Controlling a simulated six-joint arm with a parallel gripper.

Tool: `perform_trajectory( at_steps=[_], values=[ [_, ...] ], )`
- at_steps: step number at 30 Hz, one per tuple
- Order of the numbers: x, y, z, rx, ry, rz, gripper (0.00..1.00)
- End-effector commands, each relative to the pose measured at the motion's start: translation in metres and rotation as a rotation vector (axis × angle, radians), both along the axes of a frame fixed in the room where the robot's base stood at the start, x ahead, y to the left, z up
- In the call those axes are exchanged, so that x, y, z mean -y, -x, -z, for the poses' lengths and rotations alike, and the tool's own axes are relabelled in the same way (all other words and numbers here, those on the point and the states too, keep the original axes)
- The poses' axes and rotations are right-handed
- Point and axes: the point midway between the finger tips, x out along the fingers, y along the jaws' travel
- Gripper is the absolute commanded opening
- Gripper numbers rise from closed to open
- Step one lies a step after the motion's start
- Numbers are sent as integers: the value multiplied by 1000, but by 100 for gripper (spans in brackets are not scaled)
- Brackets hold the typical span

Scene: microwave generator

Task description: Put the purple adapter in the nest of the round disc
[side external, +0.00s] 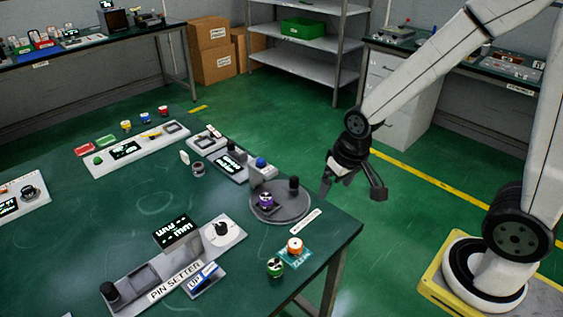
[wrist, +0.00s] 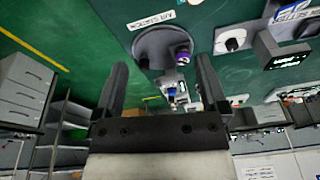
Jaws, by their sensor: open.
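The round disc (side external: 274,213) is a flat grey plate near the table's right corner. The purple adapter (side external: 266,201), dark with a purple band, stands upright on the disc's left part; I cannot tell whether it sits in a nest. In the wrist view the disc (wrist: 149,47) and the purple adapter (wrist: 182,57) show beyond my fingertips. My gripper (side external: 357,181) is open and empty, off the table's right edge and apart from the disc. Its two spread fingers (wrist: 162,68) frame the wrist view. The nest itself is not clearly visible.
A black knob (side external: 293,186) and a grey upright plate (side external: 257,178) stand at the disc. An orange-topped part (side external: 295,246) on a teal card and a green part (side external: 275,267) stand in front. The PIN SETTER unit (side external: 150,290) is to the left.

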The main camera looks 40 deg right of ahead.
Motion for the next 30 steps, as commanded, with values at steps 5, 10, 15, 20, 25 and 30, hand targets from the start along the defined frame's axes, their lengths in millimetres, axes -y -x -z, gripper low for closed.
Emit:
perform_trajectory(
  at_steps=[5,10,15,20,25,30],
  values=[
    [1,25,1,20,29,-133,93],
    [1,31,2,25,39,-171,93],
    [1,31,2,24,39,-170,93],
    [1,31,2,24,38,-169,93],
    [1,31,2,24,38,-169,93],
    [1,31,2,24,38,-168,93]
  ],
)
